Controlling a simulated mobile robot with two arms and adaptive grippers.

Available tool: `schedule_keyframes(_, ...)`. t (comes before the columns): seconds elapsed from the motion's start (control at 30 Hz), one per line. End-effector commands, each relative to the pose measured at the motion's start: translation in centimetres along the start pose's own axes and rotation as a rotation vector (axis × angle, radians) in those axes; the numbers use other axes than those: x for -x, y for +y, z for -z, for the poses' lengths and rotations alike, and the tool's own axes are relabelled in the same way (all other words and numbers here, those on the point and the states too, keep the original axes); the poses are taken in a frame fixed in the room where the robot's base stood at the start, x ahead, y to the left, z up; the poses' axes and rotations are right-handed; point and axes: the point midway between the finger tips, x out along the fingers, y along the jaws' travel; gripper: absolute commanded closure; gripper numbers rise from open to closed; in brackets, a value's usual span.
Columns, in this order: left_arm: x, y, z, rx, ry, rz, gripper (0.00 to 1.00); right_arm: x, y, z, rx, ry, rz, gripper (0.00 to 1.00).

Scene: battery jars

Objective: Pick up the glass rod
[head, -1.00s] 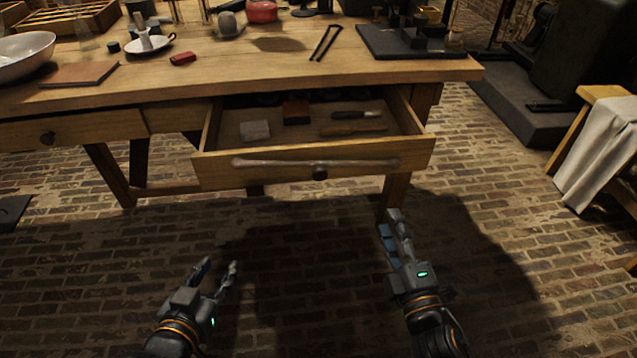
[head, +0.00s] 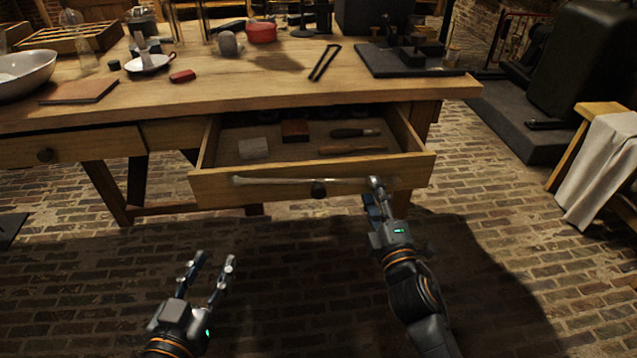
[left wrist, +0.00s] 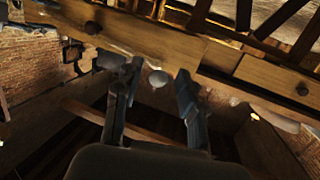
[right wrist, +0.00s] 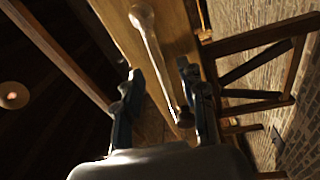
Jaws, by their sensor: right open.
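The glass rod (head: 290,181) is long, pale and translucent with a rounded end. It runs level across the front of the open drawer (head: 235,196); how it is supported there is unclear. My right gripper (head: 372,190) is open at the rod's right end. In the right wrist view the rod (right wrist: 152,45) reaches lengthwise into the gap between the open fingers (right wrist: 160,90), and I see no grip on it. My left gripper (head: 214,259) is open and empty, low in front of the drawer and apart from the rod. It also shows open in the left wrist view (left wrist: 158,90).
The drawer has a dark knob (head: 318,189) just below the rod and holds a grey block (head: 253,149), a brown block (head: 295,131) and two handled tools. The workbench (head: 270,88) above carries many items. The brick floor before the drawer is clear.

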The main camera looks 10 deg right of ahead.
Motion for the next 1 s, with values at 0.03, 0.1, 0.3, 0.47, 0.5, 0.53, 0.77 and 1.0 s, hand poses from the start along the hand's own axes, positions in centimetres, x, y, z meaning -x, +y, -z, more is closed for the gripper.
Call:
schedule_keyframes(0.03, -0.1, 0.1, 0.3, 0.001, 0.025, -0.002, 0.6, -0.8, -0.1, 0.0, 0.002, 0.001, -0.002, 0.6)
schedule_keyframes(0.1, -0.1, 0.1, 0.9, 0.001, 0.053, -0.003, 0.6, -1.5, 0.0, 0.0, 0.002, 0.001, -0.001, 0.6)
schedule_keyframes(0.3, -0.1, 0.2, 1.4, 0.001, 0.074, -0.004, 0.6, -2.0, 0.0, 0.0, 0.0, 0.0, 0.001, 0.6)
schedule_keyframes(0.47, -0.1, 0.2, 1.4, 0.001, 0.073, -0.004, 0.6, -2.0, 0.0, 0.0, 0.0, 0.0, 0.001, 0.7)
schedule_keyframes(0.5, -0.1, 0.2, 1.3, 0.001, 0.073, -0.004, 0.6, -2.0, 0.0, 0.0, 0.0, 0.0, 0.001, 0.78)
schedule_keyframes(0.53, -0.1, 0.2, 1.3, 0.001, 0.073, -0.004, 0.6, -2.0, 0.0, 0.0, 0.0, 0.0, 0.001, 0.84)
schedule_keyframes(0.77, -0.1, 0.2, 1.3, 0.001, 0.072, -0.004, 0.6, -2.0, 0.0, 0.0, 0.0, 0.0, 0.0, 1.0)
schedule_keyframes(1.0, -0.1, 0.2, 1.3, 0.001, 0.07, -0.004, 0.6, -2.0, 0.1, 0.0, 0.0, 0.0, 0.0, 1.0)
